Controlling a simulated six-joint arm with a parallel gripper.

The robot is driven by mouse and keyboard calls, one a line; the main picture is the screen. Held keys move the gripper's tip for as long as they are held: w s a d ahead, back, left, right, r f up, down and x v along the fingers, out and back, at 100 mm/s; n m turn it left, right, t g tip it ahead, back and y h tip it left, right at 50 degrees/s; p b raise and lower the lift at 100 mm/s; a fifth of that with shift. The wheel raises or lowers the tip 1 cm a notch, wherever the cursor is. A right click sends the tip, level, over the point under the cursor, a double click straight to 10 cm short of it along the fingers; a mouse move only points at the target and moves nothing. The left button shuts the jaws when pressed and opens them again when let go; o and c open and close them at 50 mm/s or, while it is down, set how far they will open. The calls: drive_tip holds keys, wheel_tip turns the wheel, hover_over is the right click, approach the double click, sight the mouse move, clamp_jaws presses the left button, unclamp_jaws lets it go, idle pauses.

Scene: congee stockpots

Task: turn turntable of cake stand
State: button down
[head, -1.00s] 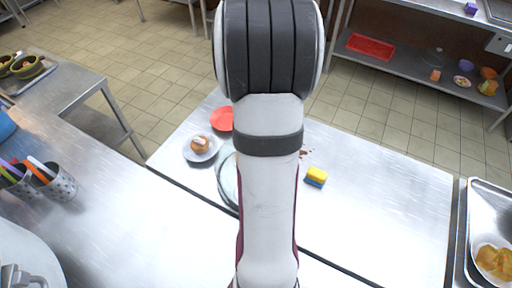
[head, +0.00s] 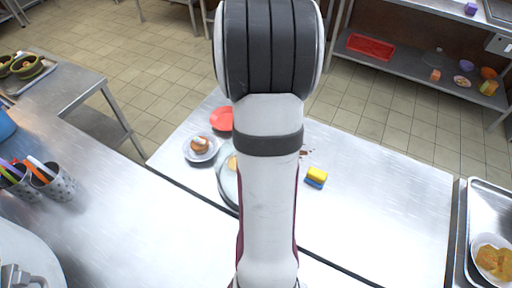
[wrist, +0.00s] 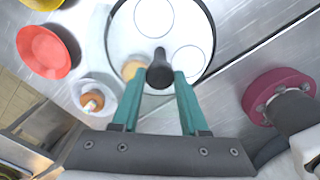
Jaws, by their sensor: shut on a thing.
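The cake stand's turntable (wrist: 190,20) is a round white disc with a dark rim and circle outlines on top, seen at the top of the wrist view. A dark knob (wrist: 160,72) stands near its edge, between the teal fingers of my gripper (wrist: 160,78), which is shut on it. A tan, pastry-like piece (wrist: 130,69) shows on the disc beside the left finger, partly hidden. In the head view, my arm covers most of the turntable (head: 227,188); only its left edge shows. My gripper is hidden there.
A white plate with a pastry (head: 201,149) and a red plate (head: 222,119) sit close to the left of the turntable. A yellow and blue sponge (head: 316,177) lies to its right. The steel table's right part is clear. A metal tray (head: 489,205) stands at far right.

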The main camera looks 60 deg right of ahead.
drive_tip(key=shift+n, duration=2.9)
drive_tip(key=shift+c, duration=2.1)
unclamp_jaws()
wheel_tip(320, 180, up, 16)
drive_tip(key=shift+f, duration=0.1)
